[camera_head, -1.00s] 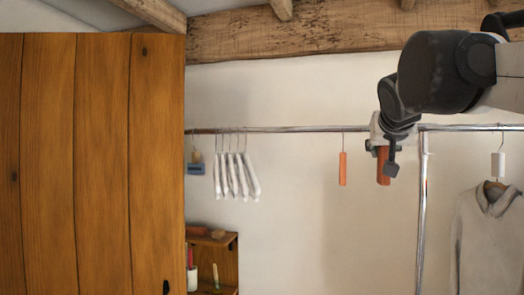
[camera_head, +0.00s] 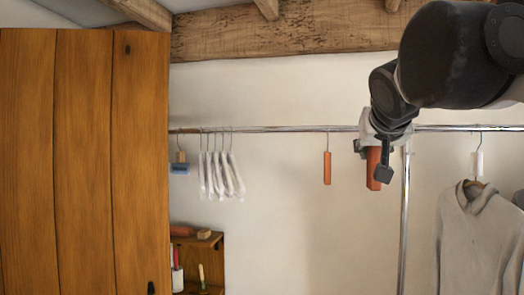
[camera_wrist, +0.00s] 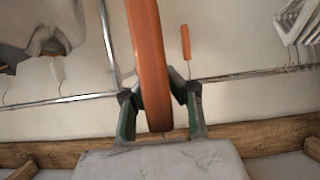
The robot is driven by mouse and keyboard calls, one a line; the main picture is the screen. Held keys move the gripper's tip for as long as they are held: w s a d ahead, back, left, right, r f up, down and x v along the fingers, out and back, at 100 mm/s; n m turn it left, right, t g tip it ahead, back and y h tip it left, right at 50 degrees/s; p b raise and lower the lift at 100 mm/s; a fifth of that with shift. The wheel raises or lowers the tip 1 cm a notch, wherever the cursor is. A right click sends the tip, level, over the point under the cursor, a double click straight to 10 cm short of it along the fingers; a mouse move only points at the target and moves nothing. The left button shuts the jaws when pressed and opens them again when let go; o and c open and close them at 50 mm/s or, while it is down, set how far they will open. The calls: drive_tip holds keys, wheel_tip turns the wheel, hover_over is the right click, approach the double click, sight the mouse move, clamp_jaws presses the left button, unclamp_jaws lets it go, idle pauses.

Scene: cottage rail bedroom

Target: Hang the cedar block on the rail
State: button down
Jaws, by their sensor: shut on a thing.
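My gripper (camera_head: 374,160) is shut on an orange-brown cedar block (camera_head: 375,182), which hangs down below the fingers in front of the rail's height. In the wrist view the block (camera_wrist: 147,50) lies long between the two green-and-black fingers (camera_wrist: 158,100). I cannot make out a hook on it. The metal rail (camera_head: 280,129) runs across behind the gripper. It also shows in the wrist view (camera_wrist: 250,72). Whether the block touches the rail I cannot tell. A similar orange block (camera_head: 327,170) hangs from the rail by a thin hook, left of my gripper.
Several white hangers (camera_head: 220,175) and a blue item (camera_head: 179,169) hang at the rail's left. A grey sweater (camera_head: 468,235) and white block (camera_head: 479,163) hang at right. A vertical post (camera_head: 405,225) stands just right of the held block. A wooden door (camera_head: 85,160) fills the left side.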

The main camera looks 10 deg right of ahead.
sight(376, 155)
drive_tip(key=shift+s+a+p, duration=0.1)
drive_tip(key=shift+s+a, duration=0.3)
drive_tip(key=shift+s, duration=0.7)
drive_tip(key=shift+s+a+p, duration=0.1)
drive_tip(key=shift+s+a, duration=0.35)
drive_tip(key=shift+s, duration=0.6)
drive_tip(key=shift+s+a+p, duration=0.1)
drive_tip(key=shift+s+a, duration=0.3)
drive_tip(key=shift+s, duration=0.7)
